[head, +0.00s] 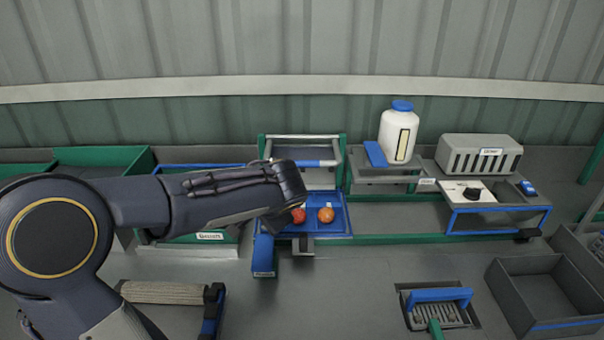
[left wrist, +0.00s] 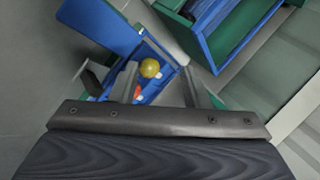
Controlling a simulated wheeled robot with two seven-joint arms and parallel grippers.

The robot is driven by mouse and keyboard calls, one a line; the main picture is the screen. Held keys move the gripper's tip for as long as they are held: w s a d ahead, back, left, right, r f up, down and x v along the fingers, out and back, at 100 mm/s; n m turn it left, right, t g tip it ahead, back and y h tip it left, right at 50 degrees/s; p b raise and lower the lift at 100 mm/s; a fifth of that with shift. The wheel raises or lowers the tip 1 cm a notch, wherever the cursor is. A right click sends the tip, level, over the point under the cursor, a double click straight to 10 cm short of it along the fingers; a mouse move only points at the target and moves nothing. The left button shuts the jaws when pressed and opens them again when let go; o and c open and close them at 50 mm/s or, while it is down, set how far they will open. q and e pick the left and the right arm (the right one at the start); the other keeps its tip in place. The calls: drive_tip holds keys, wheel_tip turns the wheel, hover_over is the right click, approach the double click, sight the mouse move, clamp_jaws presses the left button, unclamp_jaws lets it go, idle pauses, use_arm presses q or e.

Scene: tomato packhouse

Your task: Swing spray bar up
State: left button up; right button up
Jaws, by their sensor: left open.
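A green frame (head: 343,155) with a grey bar (head: 300,138) across its top and a blue-and-white bar (head: 325,163) below it stands behind a blue tray (head: 340,228). I cannot tell for certain which bar is the spray bar. A red tomato (head: 299,216) and an orange tomato (head: 326,215) lie in the tray. My left gripper (left wrist: 158,85) is open over the tray, where a yellow tomato (left wrist: 150,68) shows beyond its fingers. In the head view my left arm covers the tray's left part and hides the fingertips. My right gripper is not in view.
A blue block (head: 263,255) juts out in front of the tray. A white bottle (head: 396,135) with a blue cap, a grey vented box (head: 480,155) and a panel with a black knob (head: 473,194) stand to the right. A grey bin (head: 545,290) is at front right.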

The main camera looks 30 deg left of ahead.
use_arm(q)
drive_tip(key=w+m+t+y+b, duration=0.2)
drive_tip(key=w+y, duration=0.2)
drive_tip(key=w, duration=0.6)
drive_tip(key=m+t+y+b, duration=0.1)
drive_tip(key=m+t+y, duration=0.1)
drive_tip(key=m+t, duration=0.15)
approach(302, 162)
drive_tip(key=shift+n, duration=0.25)
drive_tip(key=w+a, duration=0.1)
drive_tip(key=w+a+f, duration=0.1)
drive_tip(key=w+a, duration=0.1)
drive_tip(key=shift+w+f, duration=0.2)
drive_tip(key=shift+f, duration=0.15)
drive_tip(key=shift+w+a, duration=0.15)
drive_tip(key=shift+w, duration=0.05)
drive_tip(key=p+x, duration=0.1)
drive_tip(key=x, duration=0.6)
drive_tip(key=shift+p, duration=0.4)
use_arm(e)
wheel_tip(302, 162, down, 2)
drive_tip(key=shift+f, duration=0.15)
use_arm(q)
clamp_jaws()
